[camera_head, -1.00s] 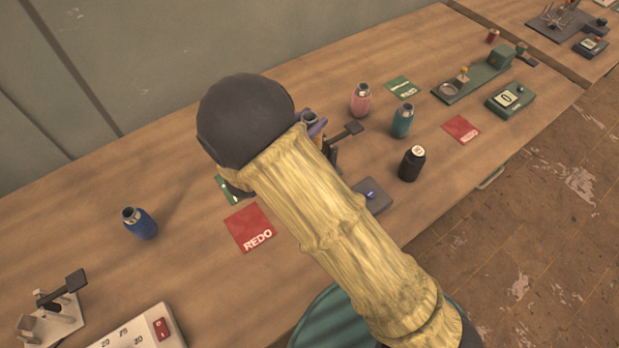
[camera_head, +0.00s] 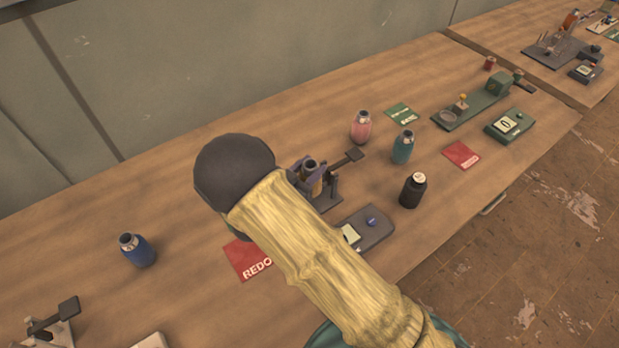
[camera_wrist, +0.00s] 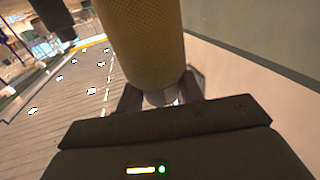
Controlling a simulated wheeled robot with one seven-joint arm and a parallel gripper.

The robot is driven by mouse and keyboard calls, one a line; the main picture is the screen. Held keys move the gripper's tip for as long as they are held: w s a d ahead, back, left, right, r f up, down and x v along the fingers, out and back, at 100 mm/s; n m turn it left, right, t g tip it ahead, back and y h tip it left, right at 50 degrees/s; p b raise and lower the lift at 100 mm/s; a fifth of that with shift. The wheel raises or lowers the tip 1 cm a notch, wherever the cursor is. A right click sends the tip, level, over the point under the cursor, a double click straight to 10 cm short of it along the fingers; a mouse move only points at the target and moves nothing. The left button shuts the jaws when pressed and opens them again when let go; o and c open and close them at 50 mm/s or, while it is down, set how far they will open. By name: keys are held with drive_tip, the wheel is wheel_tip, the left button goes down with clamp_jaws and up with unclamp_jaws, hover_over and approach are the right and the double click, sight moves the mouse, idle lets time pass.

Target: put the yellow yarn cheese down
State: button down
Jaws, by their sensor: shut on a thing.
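The yellow yarn cheese (camera_head: 315,186) is held upright between the purple-grey fingers of my gripper (camera_head: 313,178) in the head view, just right of my arm. Its dark, hollow core end shows on top, and part of it is hidden by the fingers. In the wrist view the cheese (camera_wrist: 142,40) is a large yellow cylinder with a silvery end, between the two dark fingers (camera_wrist: 160,97). My gripper is shut on it. In the head view it overlaps a dark fixture with a lever (camera_head: 346,160); I cannot tell whether they touch.
A red REDO card (camera_head: 247,262) and a grey device with a blue knob (camera_head: 365,229) lie near my arm. Bare wood lies behind.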

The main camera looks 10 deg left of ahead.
drive_tip(key=shift+f, duration=2.05)
drive_tip(key=shift+f, duration=0.15)
drive_tip(key=c, duration=0.9)
unclamp_jaws()
drive_tip(key=shift+s, duration=0.1)
drive_tip(key=b+v, duration=0.2)
drive_tip(key=v, duration=1)
